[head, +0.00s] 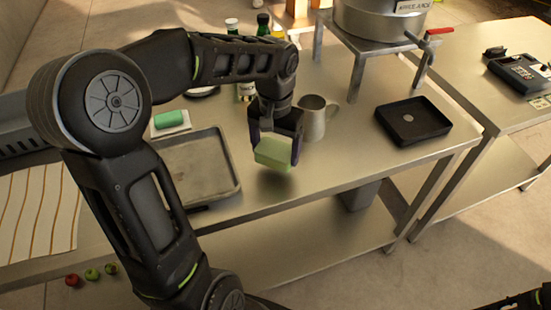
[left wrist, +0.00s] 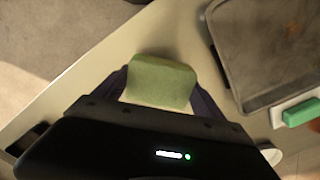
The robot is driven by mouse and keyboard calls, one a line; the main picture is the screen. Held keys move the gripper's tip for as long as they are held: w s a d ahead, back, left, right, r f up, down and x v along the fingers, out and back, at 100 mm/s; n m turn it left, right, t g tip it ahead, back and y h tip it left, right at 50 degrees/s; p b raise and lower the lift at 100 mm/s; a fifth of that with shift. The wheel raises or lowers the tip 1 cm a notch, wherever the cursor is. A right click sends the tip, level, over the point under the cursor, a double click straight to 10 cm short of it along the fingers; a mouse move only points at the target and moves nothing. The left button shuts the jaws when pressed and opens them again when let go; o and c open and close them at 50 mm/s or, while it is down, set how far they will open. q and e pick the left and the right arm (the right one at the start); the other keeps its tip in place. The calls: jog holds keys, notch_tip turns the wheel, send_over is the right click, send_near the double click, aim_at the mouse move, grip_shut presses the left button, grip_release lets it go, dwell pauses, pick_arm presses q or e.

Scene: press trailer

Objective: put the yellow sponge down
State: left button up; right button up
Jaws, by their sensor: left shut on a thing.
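The sponge (head: 273,153) is a block with a green face and a paler yellowish side. My left gripper (head: 275,138) is shut on it and holds it over the front part of the steel table (head: 330,165), right of the grey tray. A shadow lies on the table under it, and the sponge looks raised above the top. In the left wrist view the sponge (left wrist: 162,82) sits between the fingers (left wrist: 160,88), green face showing. My right gripper is not in view; only a dark piece of my arm shows at the lower right corner.
A grey tray (head: 232,160) lies left of the sponge, with a green block (head: 169,119) on a white dish behind it. A metal pitcher (head: 314,117) stands close behind the gripper. A black tray (head: 413,121) is at right. Bottles (head: 263,25) stand at the back.

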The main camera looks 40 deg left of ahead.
aim_at(275, 161)
pick_arm(q)
jog(key=shift+f, duration=1.9)
jog(key=shift+f, duration=0.1)
jog(key=shift+f, duration=0.15)
jog(key=o, duration=1.4)
notch_tip(275, 161, up, 12)
jog(key=shift+r, duration=0.25)
